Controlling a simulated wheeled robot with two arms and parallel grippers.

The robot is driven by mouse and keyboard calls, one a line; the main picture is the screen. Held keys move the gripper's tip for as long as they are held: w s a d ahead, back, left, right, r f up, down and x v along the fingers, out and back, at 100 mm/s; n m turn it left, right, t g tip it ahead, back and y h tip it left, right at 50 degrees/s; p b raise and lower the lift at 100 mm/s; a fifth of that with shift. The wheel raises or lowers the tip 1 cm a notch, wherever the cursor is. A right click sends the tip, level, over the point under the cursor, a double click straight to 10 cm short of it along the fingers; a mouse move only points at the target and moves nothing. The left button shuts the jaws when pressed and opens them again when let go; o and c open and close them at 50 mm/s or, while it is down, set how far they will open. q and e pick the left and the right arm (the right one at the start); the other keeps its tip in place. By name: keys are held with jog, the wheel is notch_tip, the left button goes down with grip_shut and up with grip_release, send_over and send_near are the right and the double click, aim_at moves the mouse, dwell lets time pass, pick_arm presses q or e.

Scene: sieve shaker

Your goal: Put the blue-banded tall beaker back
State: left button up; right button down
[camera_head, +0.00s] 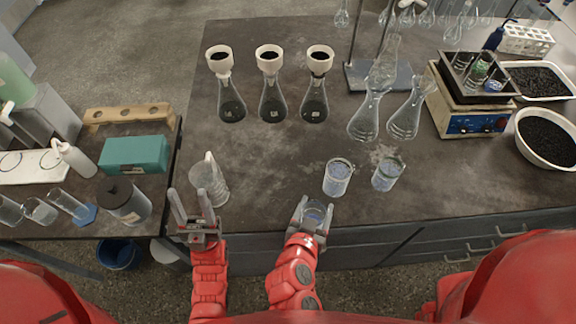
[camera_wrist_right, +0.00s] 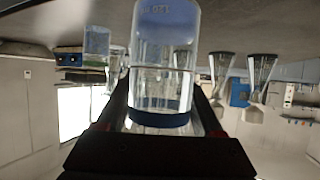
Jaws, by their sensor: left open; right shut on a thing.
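The blue-banded tall beaker (camera_wrist_right: 165,60) fills the middle of the right wrist view, which is upside down. It is clear glass with a dark blue band and bluish contents at its base. My right gripper (camera_wrist_right: 165,112) is shut on it, a finger on each side. In the head view the beaker (camera_head: 316,211) is at the table's front edge, partly hidden by my right gripper (camera_head: 312,215). I cannot tell whether its base touches the table. My left gripper (camera_head: 190,208) is open and empty, with its fingers up in front of an empty glass beaker (camera_head: 212,184).
Two beakers with bluish contents (camera_head: 337,178) (camera_head: 387,174) stand just right of my right gripper. Three funnel-topped flasks (camera_head: 272,100) stand behind; clear flasks (camera_head: 365,120) are at right, beside a hotplate-like device (camera_head: 470,122). The dark table (camera_head: 265,160) is bare between the left beaker and the pair.

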jog(key=shift+w, duration=0.3)
jog(key=shift+w+a+b, duration=0.75)
jog(key=shift+w+b, duration=0.3)
jog(key=shift+b, duration=0.1)
jog(key=w+a+f+p, duration=0.1)
jog(key=w+a+p, duration=0.1)
jog(key=w, duration=0.1)
jog(key=w+a+f+p, duration=0.1)
jog(key=w+a+p, duration=0.1)
jog(key=w, duration=0.2)
jog(key=w+a+f+p, duration=0.2)
jog(key=w, duration=0.2)
jog(key=shift+w+a, duration=0.1)
jog(key=shift+a, duration=0.15)
jog(key=shift+f, duration=0.25)
